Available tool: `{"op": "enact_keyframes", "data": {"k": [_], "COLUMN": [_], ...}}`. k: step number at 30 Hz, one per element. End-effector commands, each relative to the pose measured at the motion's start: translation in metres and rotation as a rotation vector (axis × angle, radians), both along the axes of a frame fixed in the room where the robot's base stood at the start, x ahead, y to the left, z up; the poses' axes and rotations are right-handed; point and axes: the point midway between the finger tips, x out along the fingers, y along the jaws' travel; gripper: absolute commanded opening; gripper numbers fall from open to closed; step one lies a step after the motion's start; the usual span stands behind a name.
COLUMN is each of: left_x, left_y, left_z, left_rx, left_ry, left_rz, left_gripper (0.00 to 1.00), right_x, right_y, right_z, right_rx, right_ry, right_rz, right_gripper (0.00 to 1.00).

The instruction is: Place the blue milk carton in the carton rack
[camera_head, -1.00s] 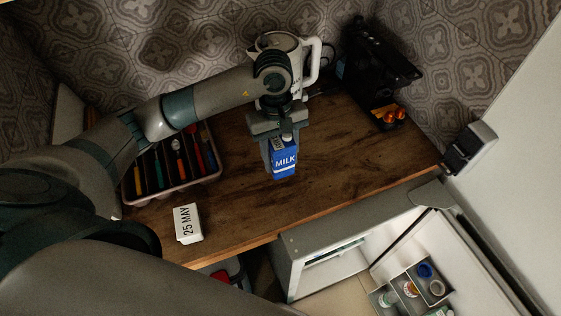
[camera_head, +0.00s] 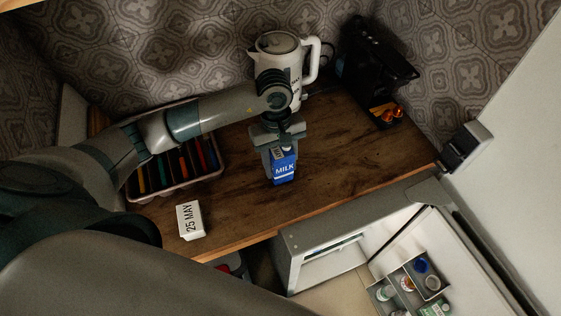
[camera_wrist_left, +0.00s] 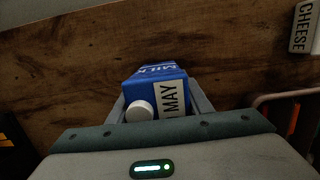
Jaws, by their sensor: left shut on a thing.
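The blue milk carton (camera_head: 284,169) is upright in the head view, over the middle of the wooden counter. My right gripper is not in view.
A white kettle (camera_head: 281,46) and a black coffee machine (camera_head: 376,62) stand at the back. The open fridge (camera_head: 318,245) is below the counter's front edge. The counter right of the carton is clear.

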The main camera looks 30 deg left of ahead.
Motion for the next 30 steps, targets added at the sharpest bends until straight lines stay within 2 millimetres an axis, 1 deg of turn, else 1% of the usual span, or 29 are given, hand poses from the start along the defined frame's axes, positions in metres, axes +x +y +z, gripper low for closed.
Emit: {"op": "enact_keyframes", "data": {"k": [7,8,9,10,20,25,26,30], "left_x": [0.000,0.000,0.000,0.000,0.000,0.000,0.001,0.003], "left_y": [0.000,0.000,0.000,0.000,0.000,0.000,0.000,0.002], "left_z": [-0.003,-0.003,-0.002,-0.002,-0.001,0.002,0.002,0.015], "left_rx": [-0.001,0.000,0.000,0.000,0.000,0.000,0.000,-0.001], "left_ry": [-0.001,0.000,0.000,0.000,0.000,0.000,-0.001,-0.005], "left_rz": [0.000,0.000,0.000,0.000,0.000,0.000,0.000,-0.001], "left_gripper": [0.10,0.48,0.57,0.64,0.64,0.64,0.64,0.64], "right_x": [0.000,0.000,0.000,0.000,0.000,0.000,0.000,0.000], "right_y": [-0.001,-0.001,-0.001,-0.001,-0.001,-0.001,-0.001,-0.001], "right_z": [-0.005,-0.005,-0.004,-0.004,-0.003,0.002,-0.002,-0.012], "right_rx": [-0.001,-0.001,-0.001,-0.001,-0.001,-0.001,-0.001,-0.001], "right_ry": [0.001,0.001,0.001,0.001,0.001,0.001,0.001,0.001], "right_rz": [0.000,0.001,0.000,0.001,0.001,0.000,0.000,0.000], "right_gripper": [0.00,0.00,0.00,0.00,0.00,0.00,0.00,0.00]}}
